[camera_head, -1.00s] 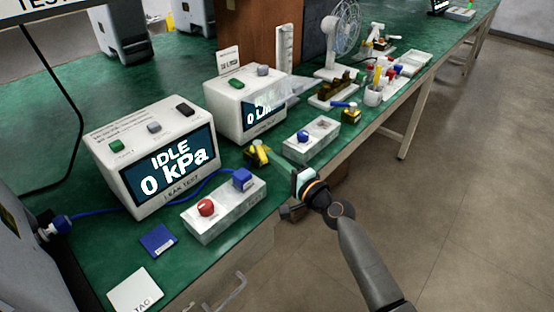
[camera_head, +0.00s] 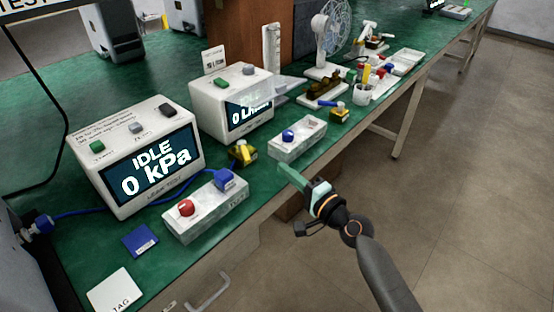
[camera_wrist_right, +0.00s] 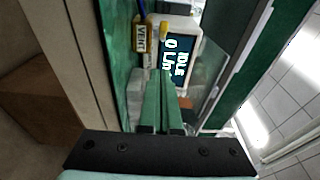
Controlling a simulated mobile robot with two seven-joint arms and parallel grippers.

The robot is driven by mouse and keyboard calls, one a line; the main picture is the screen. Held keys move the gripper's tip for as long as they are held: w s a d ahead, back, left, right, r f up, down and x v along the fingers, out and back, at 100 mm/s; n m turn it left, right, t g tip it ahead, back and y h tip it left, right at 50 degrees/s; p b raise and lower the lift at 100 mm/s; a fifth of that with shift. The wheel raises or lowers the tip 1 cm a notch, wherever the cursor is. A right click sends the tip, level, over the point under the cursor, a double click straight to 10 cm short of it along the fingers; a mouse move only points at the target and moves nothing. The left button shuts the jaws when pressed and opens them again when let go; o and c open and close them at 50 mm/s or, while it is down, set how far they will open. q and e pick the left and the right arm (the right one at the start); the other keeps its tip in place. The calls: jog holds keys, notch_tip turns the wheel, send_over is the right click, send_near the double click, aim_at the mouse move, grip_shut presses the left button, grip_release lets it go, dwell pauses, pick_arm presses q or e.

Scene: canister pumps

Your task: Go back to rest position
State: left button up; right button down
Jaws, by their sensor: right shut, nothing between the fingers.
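My right gripper (camera_head: 292,180) is at the front edge of the green bench, in front of the white block with the blue knob. In the right wrist view its two green fingers (camera_wrist_right: 166,100) lie close together with nothing between them. My left gripper does not show. The leak test box (camera_head: 150,160) on the left reads "IDLE 0 kPa". The second white box (camera_head: 232,105) reads "0 L/min" or similar; its display also shows in the right wrist view (camera_wrist_right: 178,62).
A white block with red and blue knobs (camera_head: 205,212) and a block with a blue knob (camera_head: 298,138) stand near the bench edge. A yellow-black part (camera_head: 242,153) lies between. A blue card (camera_head: 140,240) and white tag (camera_head: 115,290) lie front left. Floor to the right is clear.

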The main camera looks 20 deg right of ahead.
jog(key=s+a+f+n+g+h, duration=0.2)
jog(key=s+f+n+g, duration=0.2)
jog(key=s+f+n, duration=0.55)
jog(key=s+a+f+n+g+h, duration=0.1)
jog(key=s+a+f+n+g, duration=0.15)
jog(key=s+f+n, duration=0.7)
pick_arm(q)
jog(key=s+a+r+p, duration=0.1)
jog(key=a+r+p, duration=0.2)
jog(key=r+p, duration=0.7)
jog(key=p, duration=0.4)
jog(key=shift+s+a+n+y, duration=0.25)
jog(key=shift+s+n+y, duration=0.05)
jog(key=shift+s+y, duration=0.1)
pick_arm(e)
jog(key=s+d+r+m+h, duration=0.1)
jog(key=s+d+r+m, duration=0.2)
jog(key=s+r, duration=0.5)
jog(key=shift+d+r+m+g, duration=0.3)
jog(key=shift+d+r+g, duration=0.05)
jog(key=shift+d, duration=0.1)
jog(key=shift+s, duration=0.1)
